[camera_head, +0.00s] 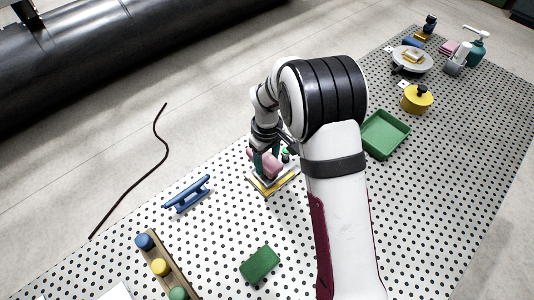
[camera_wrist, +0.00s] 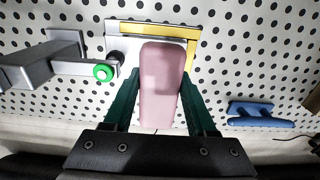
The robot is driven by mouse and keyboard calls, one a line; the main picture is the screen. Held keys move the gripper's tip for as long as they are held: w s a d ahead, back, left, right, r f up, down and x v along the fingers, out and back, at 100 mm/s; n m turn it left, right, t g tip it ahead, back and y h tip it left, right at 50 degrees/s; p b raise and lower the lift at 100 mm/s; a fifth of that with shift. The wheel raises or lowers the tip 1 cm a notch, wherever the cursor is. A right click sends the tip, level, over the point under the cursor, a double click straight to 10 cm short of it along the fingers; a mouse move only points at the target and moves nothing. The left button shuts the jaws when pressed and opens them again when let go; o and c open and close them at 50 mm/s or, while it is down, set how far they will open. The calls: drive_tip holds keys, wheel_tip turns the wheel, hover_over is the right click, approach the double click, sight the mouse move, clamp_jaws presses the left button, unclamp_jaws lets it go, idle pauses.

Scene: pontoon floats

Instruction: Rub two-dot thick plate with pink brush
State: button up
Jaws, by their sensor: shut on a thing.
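The pink brush (camera_head: 265,163) is in my gripper (camera_head: 268,154), below the wrist. In the wrist view, my gripper (camera_wrist: 157,88) has its green fingers shut on both sides of the pink brush (camera_wrist: 160,75). The brush is over a flat light piece edged by a yellow and grey frame (camera_wrist: 150,28); this frame also shows in the head view (camera_head: 272,187). I cannot tell whether the brush touches it. The brush hides much of the framed piece. No dots can be made out on it, so I cannot confirm it is the two-dot thick plate.
A grey clamp with a green tip (camera_wrist: 104,73) stands close left of the brush. A blue handle (camera_head: 187,194), a green block (camera_head: 260,264) and a rack with coloured knobs (camera_head: 160,267) are nearby. A green tray (camera_head: 385,135) and yellow pot (camera_head: 417,99) stand farther right.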

sight(278, 169)
drive_tip(key=shift+s+f, duration=0.1)
drive_tip(key=shift+f, duration=0.6)
drive_tip(key=shift+s+d, duration=0.25)
drive_tip(key=shift+d, duration=0.1)
drive_tip(key=shift+c, duration=0.6)
drive_tip(key=shift+s+d, duration=1.05)
drive_tip(key=shift+s, duration=0.05)
drive_tip(key=shift+w+a, duration=1.35)
drive_tip(key=shift+w+a+r, duration=0.1)
drive_tip(key=shift+r, duration=4.05)
